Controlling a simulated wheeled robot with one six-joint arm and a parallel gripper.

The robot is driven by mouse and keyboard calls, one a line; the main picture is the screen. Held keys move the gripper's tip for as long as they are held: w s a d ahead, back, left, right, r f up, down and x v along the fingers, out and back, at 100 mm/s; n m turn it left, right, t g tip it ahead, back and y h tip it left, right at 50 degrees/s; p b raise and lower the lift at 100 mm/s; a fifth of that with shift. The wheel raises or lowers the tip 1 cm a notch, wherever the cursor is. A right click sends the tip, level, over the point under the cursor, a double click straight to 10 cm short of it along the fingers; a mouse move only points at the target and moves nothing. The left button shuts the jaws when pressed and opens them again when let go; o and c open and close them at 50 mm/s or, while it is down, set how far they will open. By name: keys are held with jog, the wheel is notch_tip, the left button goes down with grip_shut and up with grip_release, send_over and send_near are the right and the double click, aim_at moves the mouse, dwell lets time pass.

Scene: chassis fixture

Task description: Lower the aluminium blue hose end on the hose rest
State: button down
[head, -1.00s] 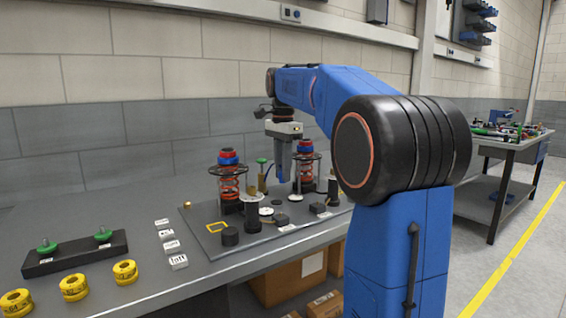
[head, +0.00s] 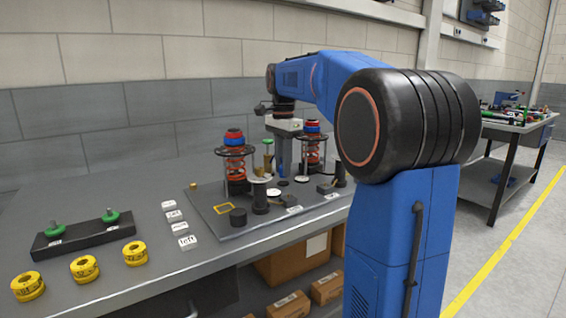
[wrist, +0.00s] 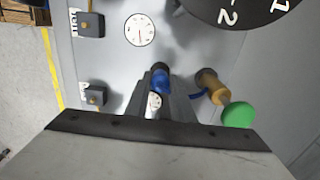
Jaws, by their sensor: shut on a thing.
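My gripper (wrist: 158,97) points down over the grey fixture plate (head: 208,222). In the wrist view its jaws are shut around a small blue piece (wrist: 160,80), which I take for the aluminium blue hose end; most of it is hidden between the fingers. A round black piece (wrist: 158,68) shows just past the fingertips. I cannot tell whether it is the hose rest or whether the hose end touches it. In the head view my gripper (head: 284,173) is between the two spring struts, its tips low near the plate.
Spring struts (head: 235,165) (head: 313,150) stand either side of my gripper. A brass cylinder (wrist: 212,85) and green knob (wrist: 238,114) are close right of the fingers in the wrist view. A white dial (wrist: 140,30) and dark blocks (wrist: 90,25) lie nearby. Yellow rolls (head: 84,268) lie far left.

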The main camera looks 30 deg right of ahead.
jog(key=shift+f, duration=0.25)
dwell(0.3)
jog(key=shift+f, duration=0.55)
jog(key=shift+f, duration=0.2)
dwell(1.0)
jog(key=c, duration=1.5)
grip_release()
jog(key=shift+o, duration=0.2)
jog(key=shift+r, duration=3.5)
jog(key=shift+s, duration=0.1)
